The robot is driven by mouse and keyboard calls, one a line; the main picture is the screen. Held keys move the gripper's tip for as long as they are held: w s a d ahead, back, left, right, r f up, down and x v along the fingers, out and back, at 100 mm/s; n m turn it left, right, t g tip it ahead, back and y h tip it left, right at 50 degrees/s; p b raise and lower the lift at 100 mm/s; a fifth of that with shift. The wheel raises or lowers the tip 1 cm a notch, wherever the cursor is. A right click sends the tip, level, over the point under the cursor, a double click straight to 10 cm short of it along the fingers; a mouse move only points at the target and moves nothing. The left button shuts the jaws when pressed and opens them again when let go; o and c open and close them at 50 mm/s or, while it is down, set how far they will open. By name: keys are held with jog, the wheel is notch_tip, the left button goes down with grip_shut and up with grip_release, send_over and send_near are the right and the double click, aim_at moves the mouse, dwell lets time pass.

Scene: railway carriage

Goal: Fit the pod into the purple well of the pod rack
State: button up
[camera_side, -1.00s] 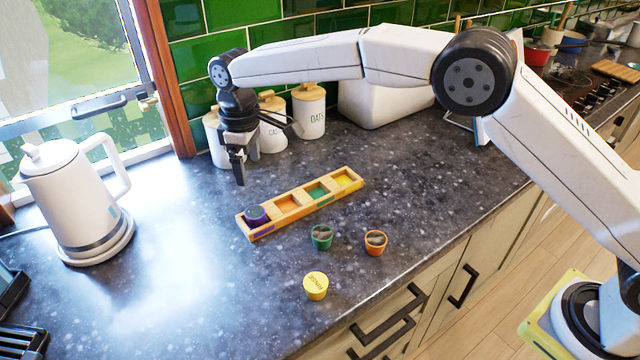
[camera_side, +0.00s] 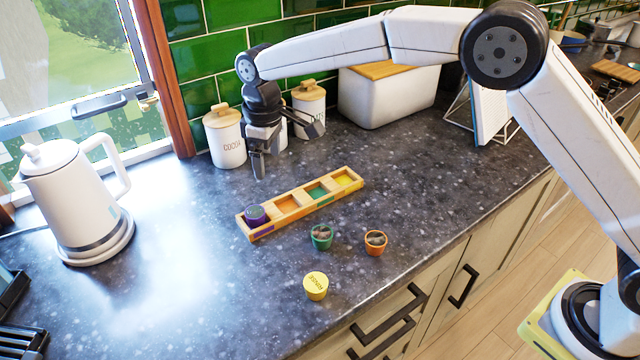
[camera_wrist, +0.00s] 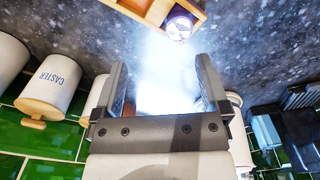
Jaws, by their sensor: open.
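The pod rack (camera_side: 272,220) is a long wooden tray on the dark counter, with wells showing orange, green and yellow floors. The purple pod (camera_side: 255,215) sits in the rack's left end well, beside a purple mark on the rack's front. In the wrist view the purple pod (camera_wrist: 179,27) sits in the end of the rack (camera_wrist: 160,12) at the top edge. My gripper (camera_side: 259,176) is open and empty, above the counter behind the rack, apart from the pod. In the wrist view my gripper (camera_wrist: 161,85) shows its two fingers spread with nothing between them.
A green pod (camera_side: 321,237), an orange pod (camera_side: 376,242) and a yellow pod (camera_side: 316,286) stand on the counter in front of the rack. Canisters (camera_side: 226,138) stand behind my gripper against the green tiles. A white kettle (camera_side: 75,200) stands at left, with clear counter between it and the rack.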

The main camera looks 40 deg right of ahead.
jog(key=s+d+f+m+t, duration=0.1)
jog(key=s+d+m, duration=0.3)
jog(key=s+d, duration=0.8)
jog(key=s+d+f+m, duration=0.2)
jog(key=s+d, duration=0.3)
jog(key=s, duration=0.2)
jog(key=s+d+f+m+t, duration=0.1)
jog(key=s+d+f, duration=0.1)
jog(key=s+d, duration=0.2)
jog(key=s, duration=0.3)
jog(key=shift+s+d+m, duration=0.15)
jog(key=shift+d+m, duration=0.25)
